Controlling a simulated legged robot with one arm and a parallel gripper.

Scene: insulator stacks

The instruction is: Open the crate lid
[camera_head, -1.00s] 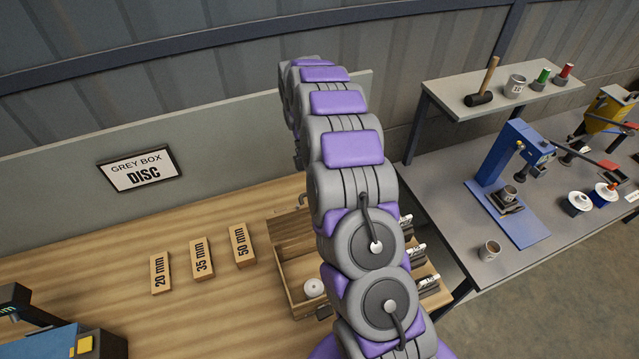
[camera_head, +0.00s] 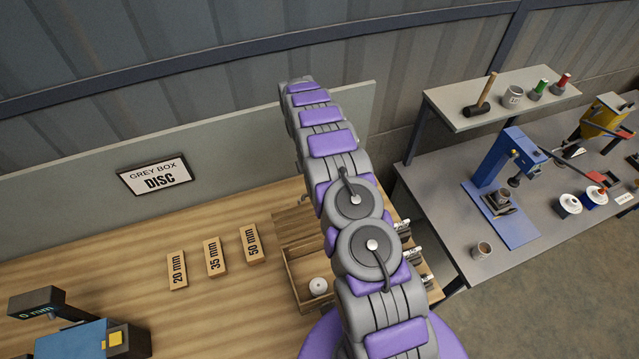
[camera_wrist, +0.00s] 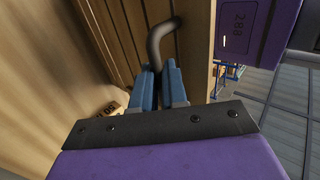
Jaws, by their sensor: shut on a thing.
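The open-topped wooden crate (camera_head: 296,283) stands on the bench, partly hidden behind my arm in the head view. A white round piece (camera_head: 318,286) lies in its front part. A slatted wooden panel (camera_head: 293,229), apparently the lid, shows at the crate's back. How far it is tilted is hard to tell. In the wrist view, my gripper (camera_wrist: 160,80) has its blue fingers closed around a dark bent handle (camera_wrist: 158,45) beside the wooden slats (camera_wrist: 118,30). The gripper itself is hidden in the head view.
Blocks marked 20 mm (camera_head: 177,270), 35 mm (camera_head: 215,257) and 50 mm (camera_head: 251,244) lie left of the crate. A blue device with a display (camera_head: 75,335) stands at front left. A grey bench (camera_head: 480,265) with a blue press (camera_head: 510,190) is on the right.

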